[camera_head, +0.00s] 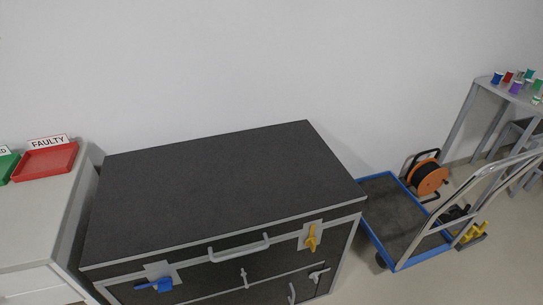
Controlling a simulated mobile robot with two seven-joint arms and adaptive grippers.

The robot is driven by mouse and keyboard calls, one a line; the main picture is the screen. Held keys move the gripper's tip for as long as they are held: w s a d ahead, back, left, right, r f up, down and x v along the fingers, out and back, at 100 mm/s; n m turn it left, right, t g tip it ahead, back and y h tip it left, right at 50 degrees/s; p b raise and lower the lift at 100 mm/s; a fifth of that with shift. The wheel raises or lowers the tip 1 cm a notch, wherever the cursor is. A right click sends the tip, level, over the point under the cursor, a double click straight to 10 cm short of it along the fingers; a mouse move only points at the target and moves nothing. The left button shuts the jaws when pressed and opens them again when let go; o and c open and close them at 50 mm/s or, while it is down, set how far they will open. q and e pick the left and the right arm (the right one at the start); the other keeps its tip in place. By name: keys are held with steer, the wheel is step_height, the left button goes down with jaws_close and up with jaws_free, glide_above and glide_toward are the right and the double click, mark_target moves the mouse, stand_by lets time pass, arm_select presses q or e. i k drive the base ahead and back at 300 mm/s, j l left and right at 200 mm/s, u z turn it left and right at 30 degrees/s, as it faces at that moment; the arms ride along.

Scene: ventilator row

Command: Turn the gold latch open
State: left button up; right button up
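The gold latch (311,238) is a yellow-gold lever on a light grey plate, at the right of the front face of a dark cabinet (220,185). Its lever stands close to upright, with a slight tilt. A blue latch (155,285) sits on a similar plate at the left of the same front face, its lever lying roughly level. A grey bar handle (238,249) is between the two latches. Neither of my grippers shows in the head view.
A light counter (38,225) with a red tray (45,162) labelled FAULTY stands left of the cabinet. A blue-edged trolley (392,215) stands close on the right, with an orange cable reel (428,178) behind it. The cabinet top is clear.

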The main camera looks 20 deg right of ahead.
mark_target(311, 241)
steer(key=z, duration=0.95)
